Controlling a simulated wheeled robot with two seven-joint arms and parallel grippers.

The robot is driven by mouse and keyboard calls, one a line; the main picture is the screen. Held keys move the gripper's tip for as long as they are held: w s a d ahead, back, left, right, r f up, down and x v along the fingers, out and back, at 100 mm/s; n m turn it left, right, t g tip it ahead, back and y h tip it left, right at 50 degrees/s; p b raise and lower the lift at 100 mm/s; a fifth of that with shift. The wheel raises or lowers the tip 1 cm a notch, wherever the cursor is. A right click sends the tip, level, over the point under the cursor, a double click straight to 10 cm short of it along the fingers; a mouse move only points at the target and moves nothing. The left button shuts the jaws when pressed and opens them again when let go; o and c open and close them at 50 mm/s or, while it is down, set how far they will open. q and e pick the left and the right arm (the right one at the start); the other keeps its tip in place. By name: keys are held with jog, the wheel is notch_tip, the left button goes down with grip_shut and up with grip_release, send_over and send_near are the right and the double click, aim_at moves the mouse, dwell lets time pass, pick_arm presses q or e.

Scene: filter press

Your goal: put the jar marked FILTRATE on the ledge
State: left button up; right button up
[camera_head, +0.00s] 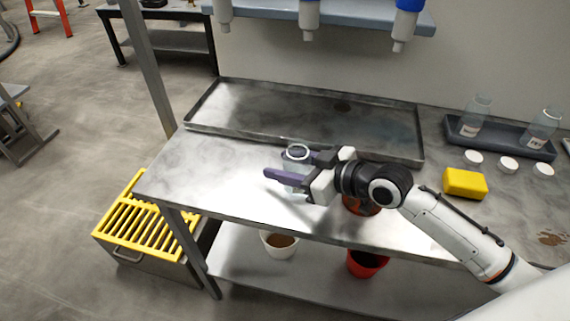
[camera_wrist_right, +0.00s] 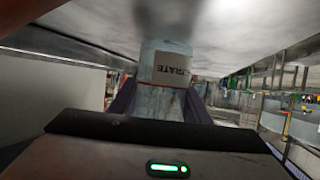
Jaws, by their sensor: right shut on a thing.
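My right gripper (camera_head: 290,172) is above the left part of the steel bench and shut on a clear jar (camera_head: 294,158). Its purple fingers lie on either side of the jar. In the right wrist view the jar (camera_wrist_right: 170,75) sits between the fingers (camera_wrist_right: 160,105), with a white label of which "TRATE" can be read. Its round rim faces the head camera. A blue-grey shelf (camera_head: 270,8) on the back wall, with several nozzles hanging under it, is the only ledge-like surface I see. My left gripper is not in view.
A shallow steel tray (camera_head: 300,112) lies along the bench back. At right, two labelled jars (camera_head: 474,118) stand in a dark tray (camera_head: 500,139), near three white caps (camera_head: 508,165) and a yellow sponge (camera_head: 465,183). An orange-red object (camera_head: 360,207) is partly hidden by my arm. Buckets (camera_head: 280,244) stand below.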

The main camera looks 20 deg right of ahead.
aim_at(309, 170)
jog(key=o, duration=1.2)
jog(key=v, duration=1)
jog(key=shift+s+d+r, duration=0.1)
jog(key=shift+s+d, duration=0.15)
jog(key=shift+s+d+r, duration=0.25)
jog(key=shift+s+r, duration=0.1)
jog(key=shift+s, duration=0.15)
